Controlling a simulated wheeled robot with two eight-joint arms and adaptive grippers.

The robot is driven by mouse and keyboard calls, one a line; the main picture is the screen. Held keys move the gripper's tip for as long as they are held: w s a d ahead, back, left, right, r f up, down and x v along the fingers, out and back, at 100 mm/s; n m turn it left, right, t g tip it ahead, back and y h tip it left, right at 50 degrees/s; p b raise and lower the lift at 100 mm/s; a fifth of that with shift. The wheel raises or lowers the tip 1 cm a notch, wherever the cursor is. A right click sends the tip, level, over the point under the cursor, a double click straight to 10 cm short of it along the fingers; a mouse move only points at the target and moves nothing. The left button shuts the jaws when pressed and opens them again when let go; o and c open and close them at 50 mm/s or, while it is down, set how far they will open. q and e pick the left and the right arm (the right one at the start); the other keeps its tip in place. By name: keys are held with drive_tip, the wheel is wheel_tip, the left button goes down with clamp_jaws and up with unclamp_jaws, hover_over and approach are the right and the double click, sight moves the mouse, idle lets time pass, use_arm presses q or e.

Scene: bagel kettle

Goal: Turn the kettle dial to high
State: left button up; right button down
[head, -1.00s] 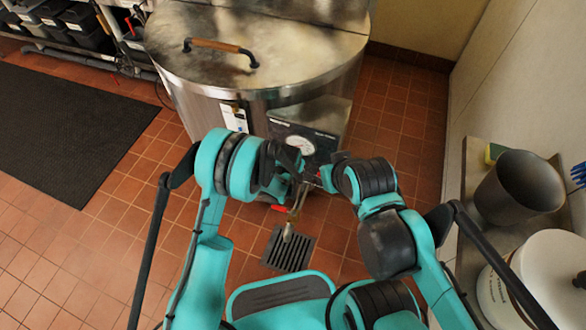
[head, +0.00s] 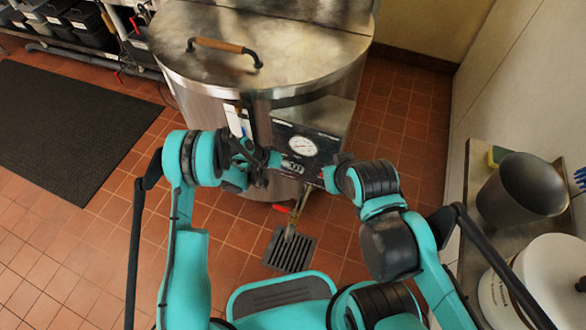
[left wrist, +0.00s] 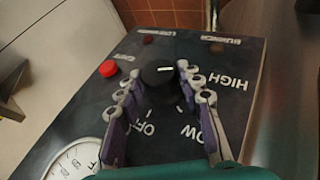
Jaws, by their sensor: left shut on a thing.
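The kettle (head: 225,75) is a large round steel vessel with a lid. Its black control panel (head: 318,140) faces me and carries a white round gauge (head: 302,146). In the left wrist view the black dial (left wrist: 158,78) sits among the labels HIGH, LOW and OFF, which appear upside down, and a white mark shows on it. My left gripper (left wrist: 155,80) is shut on the dial, one finger on each side; in the head view it (head: 278,160) is at the panel's left part. My right gripper (head: 332,175) is by the panel's right side, its fingers mostly hidden by its arm.
A red button (left wrist: 108,68) is beside the dial on the panel. A red-handled valve (head: 281,208) hangs below, over a floor drain (head: 290,250). A side counter (head: 478,185) at the right holds a dark metal pot (head: 520,190) and a white bucket (head: 550,275).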

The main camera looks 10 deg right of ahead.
use_arm(q)
drive_tip(key=shift+h, duration=0.4)
idle(0.3)
drive_tip(key=o, duration=1.2)
drive_tip(key=shift+c, duration=0.2)
drive_tip(key=v, duration=1.2)
drive_tip(key=shift+w, duration=0.25)
drive_tip(key=shift+a, duration=0.1)
